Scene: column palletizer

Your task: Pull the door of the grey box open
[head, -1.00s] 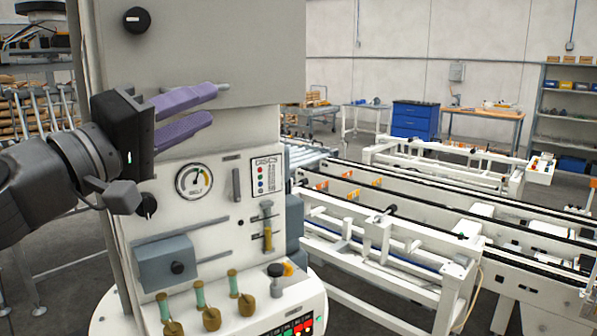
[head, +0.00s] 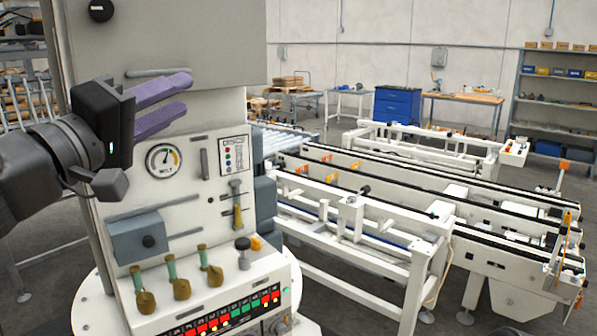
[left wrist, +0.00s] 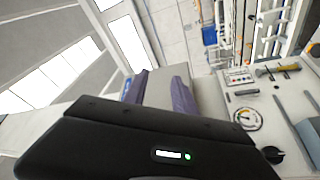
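A large light-grey box (head: 200,35) forms the upper part of the machine column, with a round black knob (head: 100,10) and a thin horizontal bar handle (head: 158,72) low on its front. A smaller blue-grey box (head: 138,238) with a dark knob sits lower on the panel. My left gripper (head: 190,93) is in front of the column, just below the bar handle. Its two purple fingers are apart with nothing seen between them. In the left wrist view the purple fingers (left wrist: 155,92) stand near the grey box. My right gripper is not in view.
The panel below carries a gauge (head: 164,160), several green-and-brown toggles (head: 175,278) and a lit button strip (head: 225,315). A white conveyor frame (head: 350,215) stands to the right. A blue cabinet (head: 397,107) and shelves are farther back.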

